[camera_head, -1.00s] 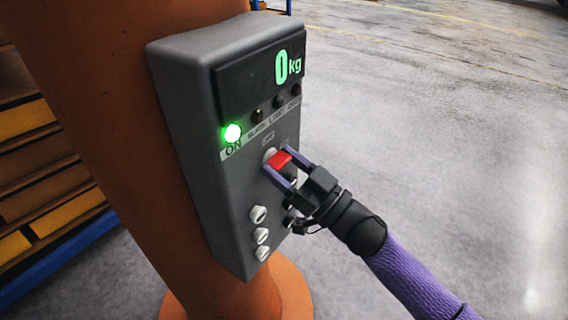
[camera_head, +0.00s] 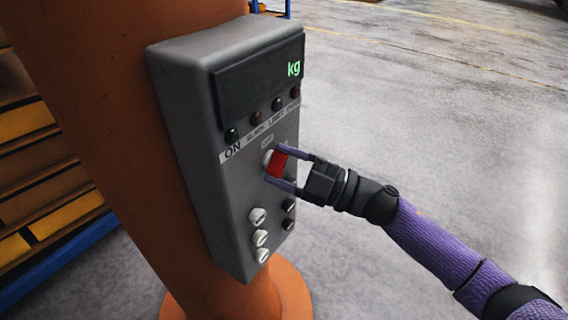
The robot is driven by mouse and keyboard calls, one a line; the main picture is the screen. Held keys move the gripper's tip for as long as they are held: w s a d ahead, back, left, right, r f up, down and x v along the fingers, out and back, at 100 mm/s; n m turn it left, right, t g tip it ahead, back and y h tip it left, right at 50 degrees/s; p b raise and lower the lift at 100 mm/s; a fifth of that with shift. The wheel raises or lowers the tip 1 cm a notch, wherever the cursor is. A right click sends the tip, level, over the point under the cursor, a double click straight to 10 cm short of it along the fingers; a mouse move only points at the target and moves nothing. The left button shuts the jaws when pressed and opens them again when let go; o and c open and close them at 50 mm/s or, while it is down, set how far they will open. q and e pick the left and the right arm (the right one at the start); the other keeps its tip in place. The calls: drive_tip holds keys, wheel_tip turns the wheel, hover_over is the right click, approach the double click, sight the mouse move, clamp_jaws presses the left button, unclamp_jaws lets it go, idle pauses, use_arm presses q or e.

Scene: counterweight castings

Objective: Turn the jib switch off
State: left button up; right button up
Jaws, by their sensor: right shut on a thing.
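The jib switch is a red knob (camera_head: 276,163) on a pale round base, on the front of a grey control box (camera_head: 185,130). The red handle stands close to upright. My right gripper (camera_head: 279,166) is shut on the red knob, one finger above and one below it. The ON lamp (camera_head: 232,135) is dark green and unlit. The display (camera_head: 262,78) shows only "kg" with no digit. My left gripper is not in view.
The box is fixed to an orange column (camera_head: 100,110) with a round foot (camera_head: 290,290). Pale buttons (camera_head: 257,216) and black ones (camera_head: 289,205) sit below the knob. A shelf with yellow bins (camera_head: 65,215) stands at left. The floor at right is clear.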

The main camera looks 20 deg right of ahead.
drive_tip(key=n+g, duration=0.1)
drive_tip(key=n, duration=0.2)
drive_tip(key=shift+p, duration=0.3)
drive_tip(key=shift+r+n+g+h, duration=0.1)
drive_tip(key=shift+n+g+h, duration=0.3)
drive_tip(key=shift+n, duration=0.6)
drive_tip(key=shift+n+p, duration=0.4)
drive_tip(key=shift+n, duration=0.3)
drive_tip(key=shift+n+g+h, duration=0.4)
drive_tip(key=shift+n, duration=0.4)
drive_tip(key=shift+p, duration=0.3)
drive_tip(key=o, duration=1.3)
